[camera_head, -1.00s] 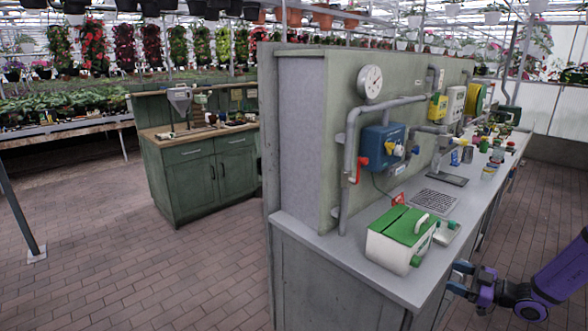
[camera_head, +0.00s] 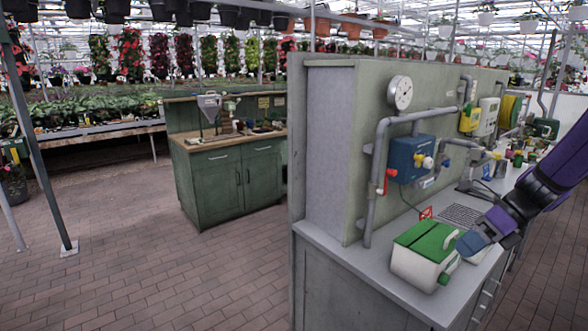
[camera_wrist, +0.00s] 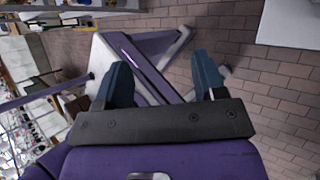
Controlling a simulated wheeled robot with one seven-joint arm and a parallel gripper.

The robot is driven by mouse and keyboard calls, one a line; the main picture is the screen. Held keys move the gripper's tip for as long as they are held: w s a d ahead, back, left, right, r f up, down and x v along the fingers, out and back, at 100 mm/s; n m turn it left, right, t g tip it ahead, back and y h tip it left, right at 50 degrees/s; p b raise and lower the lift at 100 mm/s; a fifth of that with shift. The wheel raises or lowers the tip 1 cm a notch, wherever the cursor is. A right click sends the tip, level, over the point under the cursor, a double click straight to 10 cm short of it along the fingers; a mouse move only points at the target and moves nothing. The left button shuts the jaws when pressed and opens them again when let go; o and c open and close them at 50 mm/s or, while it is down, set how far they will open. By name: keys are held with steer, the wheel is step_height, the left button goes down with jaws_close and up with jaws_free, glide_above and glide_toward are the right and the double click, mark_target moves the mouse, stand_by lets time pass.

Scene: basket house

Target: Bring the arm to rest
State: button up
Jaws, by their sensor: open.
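My gripper (camera_head: 470,243) enters the head view from the right on my purple arm (camera_head: 550,180). It appears in front of the counter, near the right end of a white box with a green lid (camera_head: 425,250). I cannot tell from this view how far apart they are. In the wrist view my gripper (camera_wrist: 160,65) shows two dark blue fingers spread wide with nothing held between them. Behind the fingers are purple and light parts, probably of my own body, and the brick floor.
The grey counter (camera_head: 335,243) carries a panel with a blue box (camera_head: 408,158), pipes, a red-handled valve (camera_head: 385,182) and a round gauge (camera_head: 399,92). A green cabinet (camera_head: 232,185) stands behind at left. The brick floor (camera_head: 130,265) at left is clear.

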steer(key=s+a+r+n+t+h, duration=0.2)
steer(key=s+r+n+h, duration=0.2)
steer(key=n, duration=1)
steer(key=s+a+r+n+t+h, duration=0.3)
steer(key=s+r+n+h, duration=0.1)
steer(key=s+r+n, duration=0.7)
steer(key=shift+s+r+n+h, duration=0.3)
steer(key=shift+s+n, duration=1.3)
steer(key=shift+s, duration=0.7)
steer(key=shift+a, duration=0.1)
